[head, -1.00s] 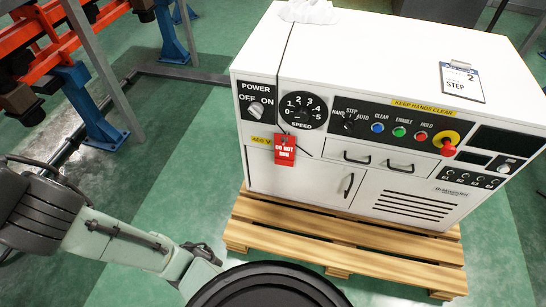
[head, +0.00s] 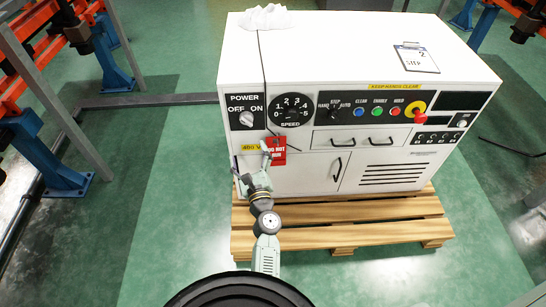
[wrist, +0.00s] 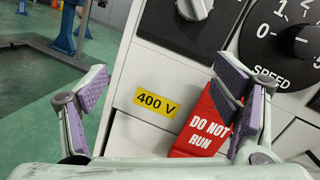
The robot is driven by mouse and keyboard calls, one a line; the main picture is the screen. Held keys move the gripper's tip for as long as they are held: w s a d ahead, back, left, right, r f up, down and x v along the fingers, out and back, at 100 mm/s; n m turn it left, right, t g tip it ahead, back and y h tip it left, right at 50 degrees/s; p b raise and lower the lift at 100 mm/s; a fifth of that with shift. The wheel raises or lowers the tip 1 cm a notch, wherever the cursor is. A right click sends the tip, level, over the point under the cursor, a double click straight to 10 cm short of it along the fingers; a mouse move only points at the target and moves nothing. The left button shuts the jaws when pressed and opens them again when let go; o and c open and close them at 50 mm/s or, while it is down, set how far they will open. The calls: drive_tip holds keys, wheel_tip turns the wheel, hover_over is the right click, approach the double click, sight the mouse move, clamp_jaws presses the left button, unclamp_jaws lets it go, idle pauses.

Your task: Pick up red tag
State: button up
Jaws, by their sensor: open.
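The red tag (head: 277,155) with white "DO NOT RUN" lettering hangs on the front of the white cabinet, below the speed dial. In the wrist view the red tag (wrist: 198,140) is right of the yellow 400 V label, and the right finger hides part of it. My gripper (head: 253,168) is in front of the cabinet's left part, at the tag's lower left. I cannot tell whether the right finger touches the tag.
The white cabinet (head: 350,55) stands on a wooden pallet (head: 340,222). Its front has a power knob (head: 246,118), a speed dial (head: 292,110) and a red stop button (head: 419,116). A clipboard (head: 416,58) lies on top. The green floor at left is open, with orange and blue racks beyond.

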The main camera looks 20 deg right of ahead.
sight(276, 153)
drive_tip(key=s+d+f+m+g+h, duration=0.2)
drive_tip(key=s+d+f+m+h, duration=0.1)
drive_tip(key=s+d+f+m, duration=0.45)
drive_tip(key=shift+n, duration=0.45)
drive_tip(key=x, duration=0.7)
drive_tip(key=f+x, duration=0.1)
drive_tip(key=x, duration=0.3)
drive_tip(key=shift+d, duration=0.15)
drive_tip(key=shift+c, duration=0.3)
